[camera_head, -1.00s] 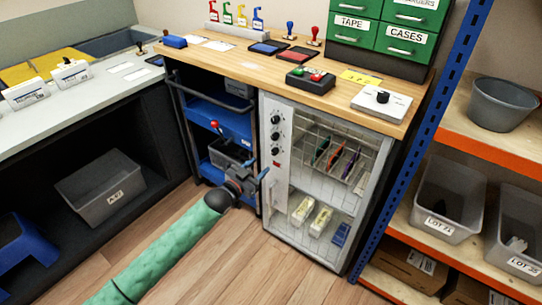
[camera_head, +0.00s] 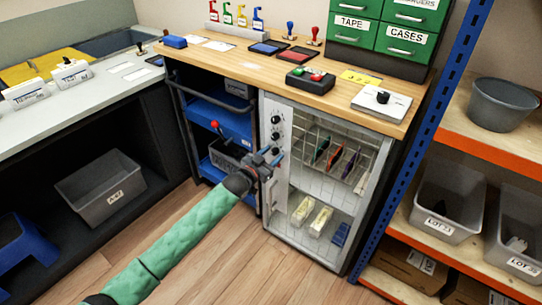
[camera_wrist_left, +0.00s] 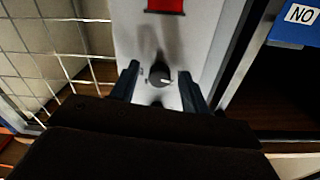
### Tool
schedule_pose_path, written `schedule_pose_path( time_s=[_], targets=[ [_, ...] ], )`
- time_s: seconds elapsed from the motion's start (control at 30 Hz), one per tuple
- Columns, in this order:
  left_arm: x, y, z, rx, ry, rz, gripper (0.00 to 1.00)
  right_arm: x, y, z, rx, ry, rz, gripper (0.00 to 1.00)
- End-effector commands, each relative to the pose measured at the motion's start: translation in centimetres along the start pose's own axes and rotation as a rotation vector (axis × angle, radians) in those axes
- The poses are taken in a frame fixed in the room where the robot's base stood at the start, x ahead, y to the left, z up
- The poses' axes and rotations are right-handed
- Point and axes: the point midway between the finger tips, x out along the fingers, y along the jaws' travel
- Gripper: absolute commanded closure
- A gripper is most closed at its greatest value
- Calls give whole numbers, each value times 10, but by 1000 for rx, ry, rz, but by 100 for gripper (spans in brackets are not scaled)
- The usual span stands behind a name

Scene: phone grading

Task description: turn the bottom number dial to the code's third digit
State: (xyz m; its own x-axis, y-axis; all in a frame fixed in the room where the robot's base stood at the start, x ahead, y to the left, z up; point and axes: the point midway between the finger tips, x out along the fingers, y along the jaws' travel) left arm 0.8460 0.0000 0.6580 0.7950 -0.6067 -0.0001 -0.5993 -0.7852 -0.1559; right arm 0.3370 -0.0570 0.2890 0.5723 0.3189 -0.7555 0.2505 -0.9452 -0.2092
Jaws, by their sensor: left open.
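The cabinet (camera_head: 330,190) has a pale control panel on its left side with black round dials. The top dial (camera_head: 276,119) and the middle dial (camera_head: 275,135) show in the head view; my gripper covers the bottom one there. My left gripper (camera_head: 270,157) is in front of the panel at the bottom dial's height. In the left wrist view, the bottom dial (camera_wrist_left: 160,77) with a pale pointer mark lies between the open fingers (camera_wrist_left: 160,86), with a gap on each side. Its digits are too small to read. My right gripper is out of view.
A red part (camera_wrist_left: 165,5) of the panel shows beyond the dial in the wrist view. A wire basket (camera_head: 345,150) stands inside the cabinet on the right. A blue cart (camera_head: 215,120) is close on the left. The floor in front is clear.

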Motion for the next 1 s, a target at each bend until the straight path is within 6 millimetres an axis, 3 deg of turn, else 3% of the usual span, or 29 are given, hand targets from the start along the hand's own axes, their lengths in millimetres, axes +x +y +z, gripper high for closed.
schedule_pose_path(
  time_s=[0.07,0.3,0.67,1.0],
  targets=[
    [0,0,0,0,0,0,54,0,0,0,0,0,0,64],
    [0,0,0,0,0,0,99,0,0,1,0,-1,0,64],
    [0,-1,-1,58,-2,0,99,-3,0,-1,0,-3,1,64],
    [0,-1,-2,294,-7,1,99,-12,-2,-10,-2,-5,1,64]
  ],
)
